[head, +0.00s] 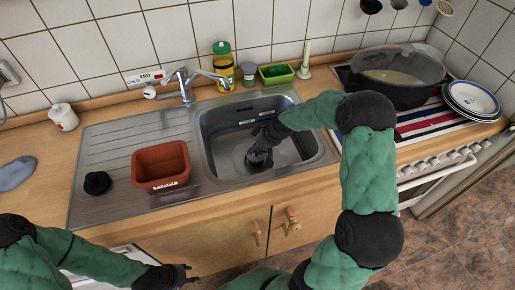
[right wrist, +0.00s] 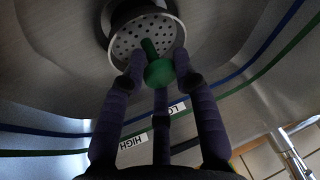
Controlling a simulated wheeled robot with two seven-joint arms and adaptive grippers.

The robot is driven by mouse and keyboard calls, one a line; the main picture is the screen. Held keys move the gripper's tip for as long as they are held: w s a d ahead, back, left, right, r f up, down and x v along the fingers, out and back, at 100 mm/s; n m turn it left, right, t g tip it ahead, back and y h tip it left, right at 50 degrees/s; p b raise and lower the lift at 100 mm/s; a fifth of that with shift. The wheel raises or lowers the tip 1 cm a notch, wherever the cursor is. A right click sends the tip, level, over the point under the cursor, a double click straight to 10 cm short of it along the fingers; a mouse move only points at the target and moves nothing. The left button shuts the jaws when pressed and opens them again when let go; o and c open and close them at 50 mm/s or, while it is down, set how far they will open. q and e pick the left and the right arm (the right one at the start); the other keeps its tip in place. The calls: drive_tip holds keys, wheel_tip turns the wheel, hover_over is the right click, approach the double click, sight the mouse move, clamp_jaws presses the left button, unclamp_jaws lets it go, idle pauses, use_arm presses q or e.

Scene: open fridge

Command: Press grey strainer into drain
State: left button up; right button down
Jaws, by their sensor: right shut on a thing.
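The grey strainer (right wrist: 125,40) is a perforated metal disc with a green knob (right wrist: 160,72), seen in the right wrist view. My right gripper (right wrist: 158,62) is shut on that knob. In the head view my right gripper (head: 259,158) reaches down into the sink basin (head: 225,150), low near its floor, and hides most of the strainer. The dark drain (right wrist: 122,8) shows just behind the strainer's rim in the right wrist view. I cannot tell whether the strainer is seated in it. My left gripper (head: 180,277) is low in front of the cabinet, away from the sink; its jaw opening is unclear.
A reddish-brown tub (head: 160,167) and a black round object (head: 97,183) stand on the drainboard (head: 120,150) left of the basin. The faucet (head: 185,85) is behind. A bottle (head: 223,65) and green tray (head: 276,75) line the back. A large pot (head: 395,80) stands right.

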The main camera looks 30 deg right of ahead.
drive_tip(key=shift+f+b, duration=1.25)
drive_tip(key=shift+f, duration=0.1)
drive_tip(key=shift+r, duration=0.4)
idle(0.5)
drive_tip(key=shift+p, duration=0.4)
idle(0.4)
drive_tip(key=shift+b, duration=0.35)
idle(1.1)
drive_tip(key=shift+f+b, duration=0.3)
drive_tip(key=shift+f, duration=0.1)
drive_tip(key=shift+r, duration=0.45)
idle(0.6)
drive_tip(key=shift+r+p, duration=2.05)
drive_tip(key=shift+r, duration=0.9)
